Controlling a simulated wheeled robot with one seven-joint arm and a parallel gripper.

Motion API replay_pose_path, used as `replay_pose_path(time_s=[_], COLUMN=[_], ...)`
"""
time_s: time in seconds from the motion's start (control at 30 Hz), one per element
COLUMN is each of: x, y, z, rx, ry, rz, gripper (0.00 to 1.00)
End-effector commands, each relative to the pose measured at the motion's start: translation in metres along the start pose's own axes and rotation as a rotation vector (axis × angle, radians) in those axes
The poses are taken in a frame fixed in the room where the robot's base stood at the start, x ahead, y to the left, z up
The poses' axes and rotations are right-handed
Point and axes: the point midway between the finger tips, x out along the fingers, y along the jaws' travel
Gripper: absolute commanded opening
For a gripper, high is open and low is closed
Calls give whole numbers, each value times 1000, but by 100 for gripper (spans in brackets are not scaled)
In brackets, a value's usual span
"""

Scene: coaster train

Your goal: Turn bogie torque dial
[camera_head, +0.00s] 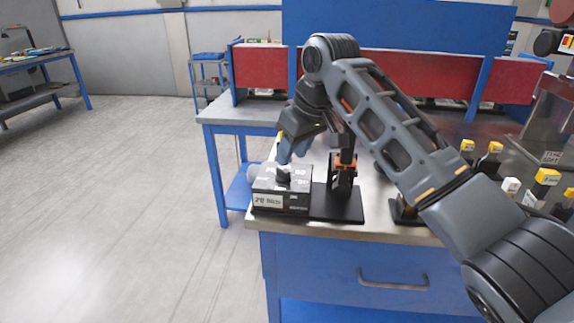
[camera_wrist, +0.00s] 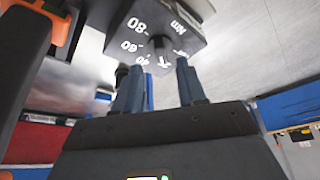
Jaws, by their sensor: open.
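The torque dial unit is a dark box (camera_head: 281,200) with white markings and a label plate, at the front left corner of the bench. Its small knob (camera_head: 284,174) stands on top. My gripper (camera_head: 290,158) points down over the knob, its fingertips close to it. In the wrist view the box (camera_wrist: 190,35) shows upside-down numbers such as 80, 60 and 40, and "Nm". The dial knob (camera_wrist: 162,50) lies just beyond and between the two open fingers of my gripper (camera_wrist: 158,68). I cannot tell whether the fingers touch it.
A black stand with an orange-marked tool (camera_head: 345,180) is just right of the box. Several yellow- and white-topped items (camera_head: 490,155) stand further right on the metal bench (camera_head: 385,234). Red and blue panels (camera_head: 400,72) rise behind. Open floor (camera_head: 110,200) lies left.

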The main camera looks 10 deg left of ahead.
Motion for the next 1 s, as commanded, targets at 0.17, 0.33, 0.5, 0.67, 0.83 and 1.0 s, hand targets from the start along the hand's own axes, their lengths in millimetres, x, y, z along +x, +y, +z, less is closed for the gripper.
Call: replay_pose_path(time_s=[0.17,0.33,0.5,0.67,0.83,1.0], x=[28,48,55,55,55,55], y=[0,0,-1,0,0,0], z=[1,0,0,0,0,0], rx=[0,0,0,0,0,0], ry=[-2,-1,1,2,2,1], rz=[-1,-1,-1,0,0,0], gripper=[40,40,40,40,30,14])
